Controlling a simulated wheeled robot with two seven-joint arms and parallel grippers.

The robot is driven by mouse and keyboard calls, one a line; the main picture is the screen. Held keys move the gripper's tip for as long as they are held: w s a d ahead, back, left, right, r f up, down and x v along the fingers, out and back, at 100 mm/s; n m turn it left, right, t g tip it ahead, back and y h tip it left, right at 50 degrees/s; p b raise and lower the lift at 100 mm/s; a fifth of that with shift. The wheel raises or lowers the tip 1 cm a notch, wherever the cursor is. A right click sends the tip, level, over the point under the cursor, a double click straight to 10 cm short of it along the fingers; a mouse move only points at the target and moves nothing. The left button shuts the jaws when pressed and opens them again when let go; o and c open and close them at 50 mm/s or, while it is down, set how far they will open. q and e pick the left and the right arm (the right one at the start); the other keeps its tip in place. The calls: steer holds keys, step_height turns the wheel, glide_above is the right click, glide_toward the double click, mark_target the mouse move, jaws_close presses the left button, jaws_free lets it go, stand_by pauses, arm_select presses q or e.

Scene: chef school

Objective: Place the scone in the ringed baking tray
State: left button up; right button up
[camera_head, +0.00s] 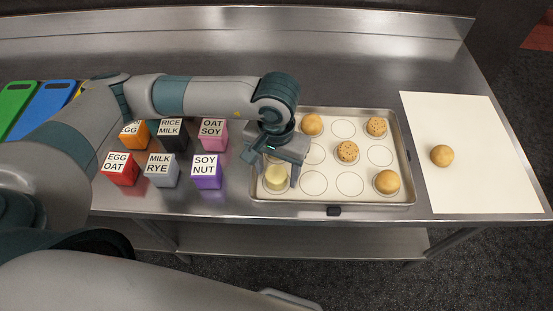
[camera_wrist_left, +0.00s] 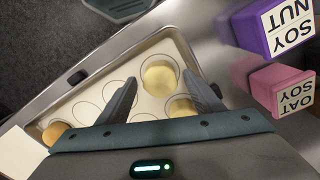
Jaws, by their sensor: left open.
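The baking tray (camera_head: 412,170) lies on the steel counter with a pale liner marked with rings. A pale yellow round piece, which looks like the scone (camera_head: 275,180), sits in the tray's near left corner ring. My left gripper (camera_head: 271,170) is over that corner, its fingers open on either side of the piece. In the left wrist view the piece (camera_wrist_left: 159,77) shows beyond and between the open fingertips (camera_wrist_left: 160,78); I cannot tell whether they touch it. A second pale yellow piece (camera_wrist_left: 181,105) is partly hidden by the gripper. My right gripper is not in view.
The tray also holds smooth tan buns (camera_head: 387,181) and speckled ones (camera_head: 347,152); several rings are empty. A tan bun (camera_head: 442,156) lies on a white board (camera_head: 485,185) at right. Labelled cubes (camera_head: 206,173) stand close left of the tray.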

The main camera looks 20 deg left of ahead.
mark_target(277, 173)
arm_select(q)
steer(key=shift+r, duration=0.3)
step_height(277, 173, up, 12)
steer(key=b, duration=0.3)
steer(key=shift+f, duration=0.2)
